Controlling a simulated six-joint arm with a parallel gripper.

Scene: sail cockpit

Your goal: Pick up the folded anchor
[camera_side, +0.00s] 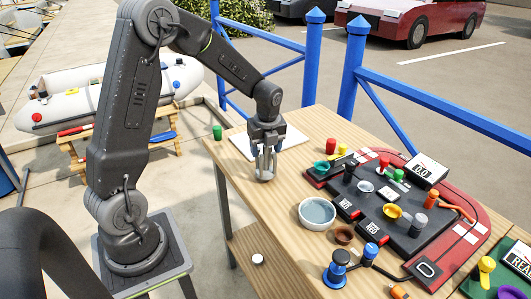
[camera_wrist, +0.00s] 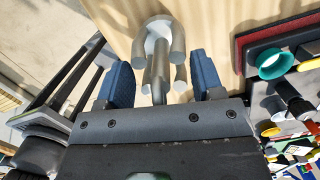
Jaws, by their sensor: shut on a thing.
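The folded anchor is a grey metal piece with rounded prongs. In the side view the anchor (camera_side: 265,168) hangs upright below my gripper (camera_side: 267,147), near the table's left part. I cannot tell whether its lower end touches the wood. In the wrist view the anchor (camera_wrist: 158,45) lies between the two blue finger pads of my gripper (camera_wrist: 162,82), its prongs reaching past them. My gripper is shut on the anchor; the exact contact is partly hidden.
A white sheet (camera_side: 290,144) lies behind the gripper, with a green cylinder (camera_side: 217,132) at its left. A grey-blue bowl (camera_side: 317,213) stands to the right, before a dark panel (camera_side: 402,235) crowded with knobs and cups. Blue railings (camera_side: 352,65) rise behind the table (camera_side: 225,172).

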